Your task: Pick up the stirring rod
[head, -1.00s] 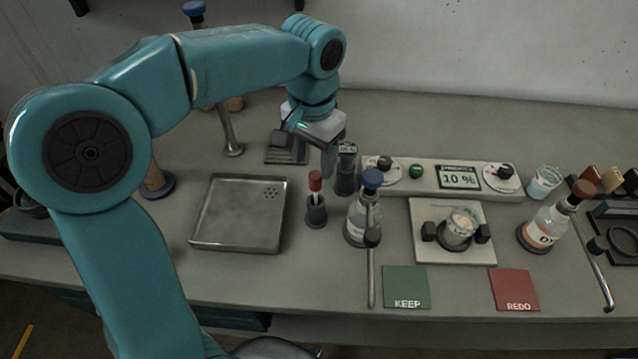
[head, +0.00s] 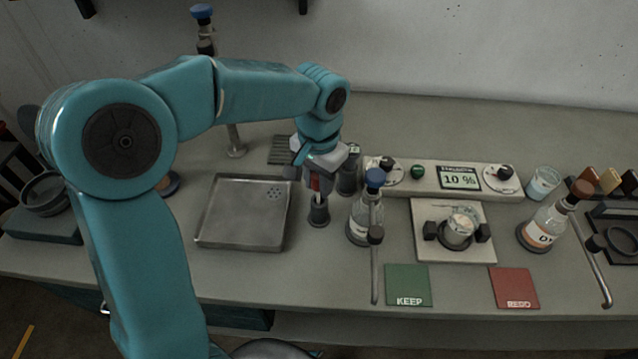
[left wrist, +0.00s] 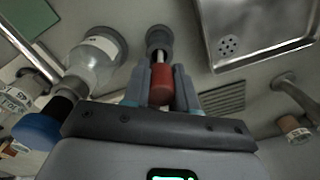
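The stirring rod (left wrist: 160,82) has a red handle and a pale thin shaft. It stands upright in a small dark round holder (head: 318,214), between the metal tray and a blue-capped bottle. My left gripper (head: 317,180) is down at the rod from above. In the left wrist view its two fingers (left wrist: 160,88) stand on either side of the red handle, close to it. They look open around it, with little room on each side. In the head view the fingers partly cover the handle. My right gripper is not in view.
The metal tray (head: 213,240) lies left of the holder. The blue-capped bottle (head: 359,222) stands close on the right, with a dark cylinder (head: 347,178) just behind. A control panel (head: 425,176), green KEEP card (head: 407,283) and red REDO card (head: 513,286) lie further right.

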